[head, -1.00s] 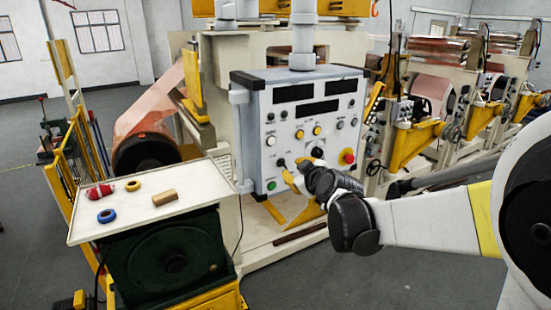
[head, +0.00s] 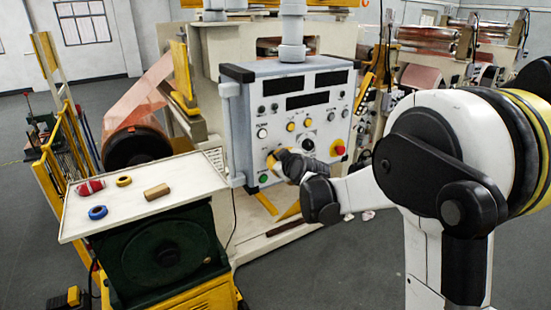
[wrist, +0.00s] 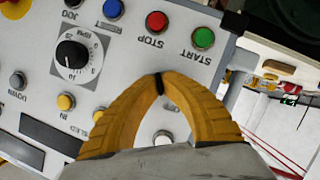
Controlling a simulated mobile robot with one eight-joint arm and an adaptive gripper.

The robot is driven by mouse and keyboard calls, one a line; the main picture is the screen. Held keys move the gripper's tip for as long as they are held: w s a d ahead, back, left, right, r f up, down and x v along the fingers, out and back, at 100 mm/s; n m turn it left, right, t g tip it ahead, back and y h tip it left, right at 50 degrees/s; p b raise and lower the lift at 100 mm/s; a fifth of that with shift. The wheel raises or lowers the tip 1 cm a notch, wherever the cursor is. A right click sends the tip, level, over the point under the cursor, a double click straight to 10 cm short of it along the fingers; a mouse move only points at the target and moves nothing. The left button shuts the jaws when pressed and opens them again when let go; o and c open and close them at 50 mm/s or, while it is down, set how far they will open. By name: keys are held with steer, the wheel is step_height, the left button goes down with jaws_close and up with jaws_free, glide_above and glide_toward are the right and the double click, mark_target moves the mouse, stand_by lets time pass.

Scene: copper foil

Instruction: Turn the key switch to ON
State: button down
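The key switch (wrist: 159,83) is on the grey control panel (head: 239,150), between the white power button (wrist: 162,138) and the green START button (wrist: 203,38). Only a dark sliver of it shows between the fingertips, so its pointer and ON mark are hidden. My gripper (wrist: 160,82) has its two yellow fingers closed together on that sliver, close to the panel face. In the head view my gripper (head: 273,161) reaches the panel's lower left from the right, and its fingers cover the switch.
The red STOP button (wrist: 157,20) and black speed knob (wrist: 72,55) are close to the fingers. A red emergency button (head: 338,147) is on the panel's right. A white tray table (head: 130,209) with tape rolls and a block stands left of the panel.

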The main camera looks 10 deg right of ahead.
stand_by(0.4)
steer(key=m+g+y+b, duration=0.1)
steer(key=m+y+b, duration=0.1)
steer(key=m+b, duration=0.1)
steer(key=shift+d+f+m+y, duration=0.1)
steer(key=shift+d+m+y, duration=0.05)
steer(key=shift+m+y, duration=0.3)
steer(key=m+g+y+b, duration=0.1)
steer(key=m+y+b, duration=0.1)
steer(key=m+b, duration=0.1)
steer(key=shift+m+y, duration=0.25)
steer(key=shift+m, duration=0.2)
stand_by(0.4)
steer(key=c, duration=1.6)
jaws_free()
steer(key=shift+c, duration=0.2)
